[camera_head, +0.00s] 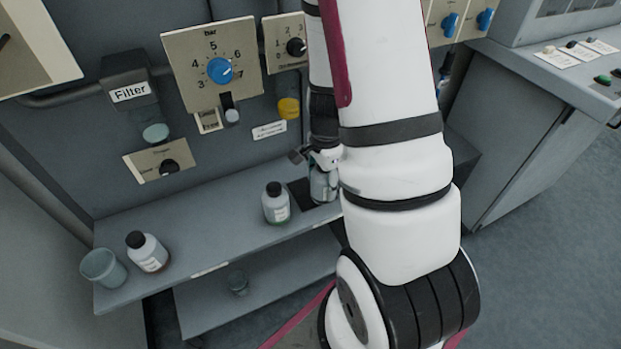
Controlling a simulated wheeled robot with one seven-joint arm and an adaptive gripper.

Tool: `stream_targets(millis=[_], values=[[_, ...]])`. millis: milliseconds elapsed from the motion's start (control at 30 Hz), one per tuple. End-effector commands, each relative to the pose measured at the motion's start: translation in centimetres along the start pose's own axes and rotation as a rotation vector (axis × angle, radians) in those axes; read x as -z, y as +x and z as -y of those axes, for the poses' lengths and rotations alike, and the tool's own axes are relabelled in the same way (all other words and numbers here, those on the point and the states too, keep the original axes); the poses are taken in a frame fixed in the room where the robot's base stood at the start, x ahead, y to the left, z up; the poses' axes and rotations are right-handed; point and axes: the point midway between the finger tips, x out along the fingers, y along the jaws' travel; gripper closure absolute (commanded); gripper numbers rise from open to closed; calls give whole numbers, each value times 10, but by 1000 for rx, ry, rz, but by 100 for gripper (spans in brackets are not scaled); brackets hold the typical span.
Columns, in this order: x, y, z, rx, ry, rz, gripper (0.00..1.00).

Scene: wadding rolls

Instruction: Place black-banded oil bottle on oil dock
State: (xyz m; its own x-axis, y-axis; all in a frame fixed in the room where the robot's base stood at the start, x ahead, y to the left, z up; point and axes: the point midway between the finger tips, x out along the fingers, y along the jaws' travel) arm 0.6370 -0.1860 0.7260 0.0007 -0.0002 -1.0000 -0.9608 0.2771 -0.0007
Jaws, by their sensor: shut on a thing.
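My gripper (318,158) is shut on a pale grey-green bottle (321,186) at the right part of the grey shelf. My white arm hides the right side of this bottle and much of the gripper. The bottle looks upright, at or just above a dark square (298,194) on the shelf, which may be the oil dock. I cannot tell whether its base touches, and no black band is clear on it. A bottle with a black cap (275,203) stands to the left of the dark square. Another black-capped bottle (148,253) is at the shelf's left end.
A grey-green cup (103,268) stands at the left end of the shelf (205,238). A small glass (238,283) is on the lower shelf. Above are a panel with a blue knob (219,70), a filter unit (130,90) and a yellow knob (288,108). The shelf between the two standing bottles is clear.

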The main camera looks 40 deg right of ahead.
Motion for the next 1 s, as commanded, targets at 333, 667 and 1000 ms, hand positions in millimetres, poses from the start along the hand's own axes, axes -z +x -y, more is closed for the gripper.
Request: stream_targets(millis=[333, 667, 1000], values=[[-3, 5, 50, -1, -1, 0, 83], [-3, 35, 59, -4, 1, 1, 83], [-3, 41, 60, 0, -1, 0, 83]])
